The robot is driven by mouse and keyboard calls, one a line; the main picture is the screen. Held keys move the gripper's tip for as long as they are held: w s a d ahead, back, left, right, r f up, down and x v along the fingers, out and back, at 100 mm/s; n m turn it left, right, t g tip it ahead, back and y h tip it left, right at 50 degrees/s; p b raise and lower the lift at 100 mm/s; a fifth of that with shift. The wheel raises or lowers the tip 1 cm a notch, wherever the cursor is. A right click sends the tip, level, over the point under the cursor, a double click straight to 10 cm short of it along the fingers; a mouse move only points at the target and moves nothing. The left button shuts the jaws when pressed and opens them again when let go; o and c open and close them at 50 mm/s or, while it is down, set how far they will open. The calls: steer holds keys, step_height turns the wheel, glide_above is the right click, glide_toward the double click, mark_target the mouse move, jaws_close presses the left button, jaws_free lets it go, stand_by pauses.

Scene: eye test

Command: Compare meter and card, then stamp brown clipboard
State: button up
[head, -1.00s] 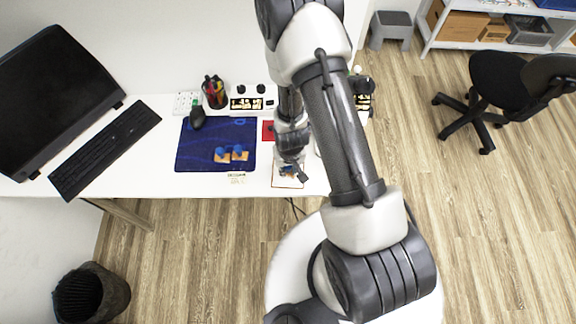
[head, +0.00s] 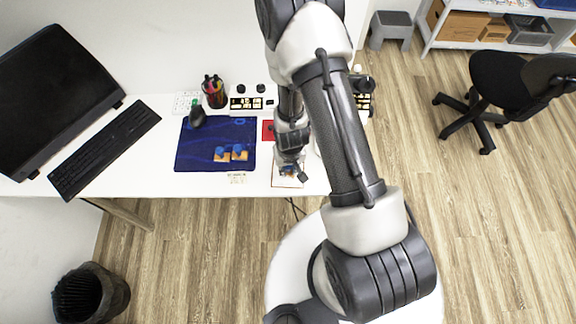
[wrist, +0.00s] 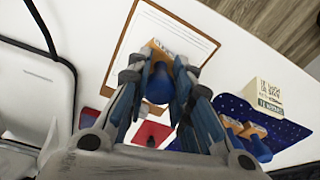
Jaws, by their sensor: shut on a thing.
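My gripper (wrist: 160,92) is shut on a stamp with a blue knob (wrist: 158,84) and a wooden block. It holds the stamp over the white sheet of the brown clipboard (wrist: 119,50); I cannot tell whether the stamp touches the paper. In the head view the clipboard (head: 280,183) lies at the table's front edge, partly hidden by my gripper (head: 293,172).
Two more blue-knobbed stamps (head: 222,154) stand on a dark blue mat (head: 190,155). A red pad (head: 267,130) lies behind the clipboard. A pen cup (head: 214,95), a mouse (head: 197,118), a keyboard (head: 106,148) and a monitor (head: 55,95) are further left.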

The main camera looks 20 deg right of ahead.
steer(key=shift+r, duration=0.1)
stand_by(0.4)
steer(key=shift+r+p, duration=2.45)
steer(key=shift+r, duration=0.95)
